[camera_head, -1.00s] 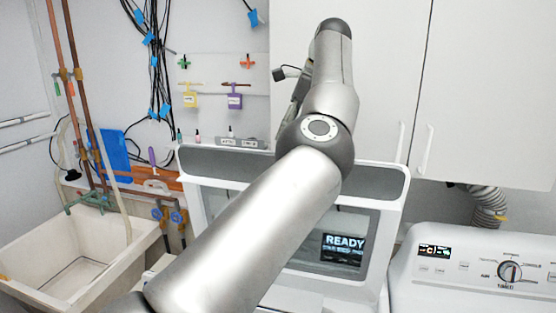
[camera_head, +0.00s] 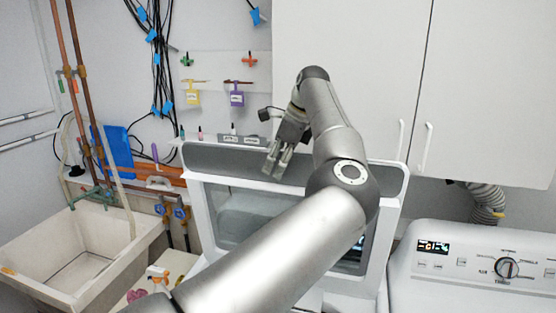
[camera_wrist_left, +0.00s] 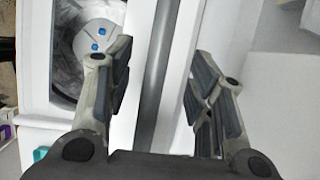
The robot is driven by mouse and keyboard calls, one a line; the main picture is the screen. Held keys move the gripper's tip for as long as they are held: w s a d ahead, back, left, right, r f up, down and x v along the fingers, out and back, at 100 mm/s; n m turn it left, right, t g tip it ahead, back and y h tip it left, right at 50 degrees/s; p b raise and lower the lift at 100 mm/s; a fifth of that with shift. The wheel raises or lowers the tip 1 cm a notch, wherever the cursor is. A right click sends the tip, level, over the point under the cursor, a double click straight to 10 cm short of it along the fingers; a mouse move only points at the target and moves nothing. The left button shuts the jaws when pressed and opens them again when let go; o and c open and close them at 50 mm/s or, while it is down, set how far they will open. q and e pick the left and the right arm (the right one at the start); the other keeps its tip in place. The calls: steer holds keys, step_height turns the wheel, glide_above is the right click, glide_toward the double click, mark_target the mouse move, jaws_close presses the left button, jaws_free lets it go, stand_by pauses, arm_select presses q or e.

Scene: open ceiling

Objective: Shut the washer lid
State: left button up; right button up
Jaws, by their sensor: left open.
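The washer lid (camera_head: 392,222) stands raised, a white frame with a glass window and a dark grey band along its top. In the left wrist view the open washer drum (camera_wrist_left: 88,50) shows at the left. My left gripper (camera_head: 276,168) is at the lid's top edge, fingers pointing down, overlapping the grey band in the picture. In the left wrist view my left gripper (camera_wrist_left: 160,70) is open, with a white panel and grey strip, apparently the lid's edge (camera_wrist_left: 156,70), between its fingers. Contact cannot be told. My forearm hides part of the window. My right gripper is out of view.
A dryer (camera_head: 470,285) with a knob and display stands at the right. A utility sink (camera_head: 75,255) is at the left. White cabinets (camera_head: 370,60) hang close above and behind the lid. Small bottles stand behind the lid.

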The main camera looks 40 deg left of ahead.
arm_select(q)
steer(key=shift+w, duration=0.1)
steer(key=shift+f, duration=0.1)
steer(key=c, duration=0.3)
jaws_close()
